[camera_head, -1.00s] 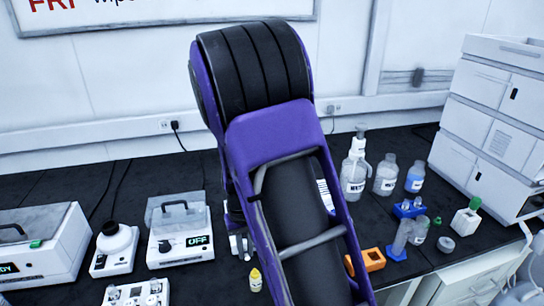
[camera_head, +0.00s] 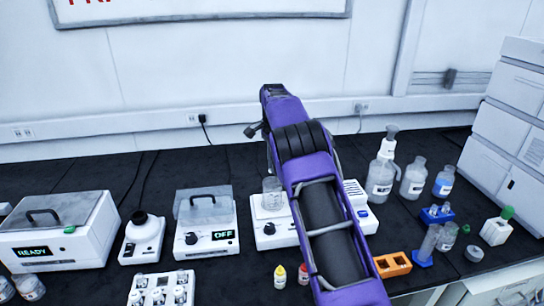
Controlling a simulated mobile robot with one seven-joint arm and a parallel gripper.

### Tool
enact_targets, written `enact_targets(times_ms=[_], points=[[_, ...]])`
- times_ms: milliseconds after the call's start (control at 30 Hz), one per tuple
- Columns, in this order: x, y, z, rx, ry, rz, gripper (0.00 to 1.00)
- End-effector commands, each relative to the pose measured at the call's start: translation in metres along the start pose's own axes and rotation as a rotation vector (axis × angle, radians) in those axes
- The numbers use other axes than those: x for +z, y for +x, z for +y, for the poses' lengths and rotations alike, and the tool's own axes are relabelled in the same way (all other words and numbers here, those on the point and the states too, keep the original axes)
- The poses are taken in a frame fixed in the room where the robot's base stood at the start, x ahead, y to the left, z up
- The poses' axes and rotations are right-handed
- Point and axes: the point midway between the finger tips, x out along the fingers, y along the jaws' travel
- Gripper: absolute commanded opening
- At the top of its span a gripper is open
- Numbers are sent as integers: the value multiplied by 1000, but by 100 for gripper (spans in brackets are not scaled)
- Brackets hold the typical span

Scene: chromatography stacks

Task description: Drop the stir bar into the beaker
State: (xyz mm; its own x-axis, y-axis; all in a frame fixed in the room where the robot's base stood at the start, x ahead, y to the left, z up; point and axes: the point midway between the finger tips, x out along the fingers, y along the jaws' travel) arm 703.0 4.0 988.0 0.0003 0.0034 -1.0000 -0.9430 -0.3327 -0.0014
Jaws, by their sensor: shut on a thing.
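A clear glass beaker (camera_head: 272,193) stands upright on a white stirrer plate (camera_head: 268,231) with a dark knob, at the middle of the bench. My purple and black arm reaches up and over the bench just right of the beaker and covers part of the stirrer plate. My gripper is hidden behind the arm, so its fingers do not show. The stir bar cannot be made out. I cannot tell what, if anything, is inside the beaker.
Left of the stirrer are a lidded device reading OFF (camera_head: 206,226) and a larger READY box (camera_head: 60,232). Small yellow (camera_head: 280,276) and red (camera_head: 303,273) bottles stand in front. Right are an orange rack (camera_head: 392,264), a wash bottle (camera_head: 381,172) and several other bottles.

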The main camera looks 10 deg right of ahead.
Motion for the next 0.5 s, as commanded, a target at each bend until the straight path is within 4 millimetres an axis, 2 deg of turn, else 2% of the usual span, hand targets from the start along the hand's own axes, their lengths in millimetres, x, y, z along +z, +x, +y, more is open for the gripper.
enact_targets(times_ms=[200, 500], points=[[-5, -13, -14, 0, 232, 2, 0], [-6, -15, -16, 3, 348, 3, 0]])
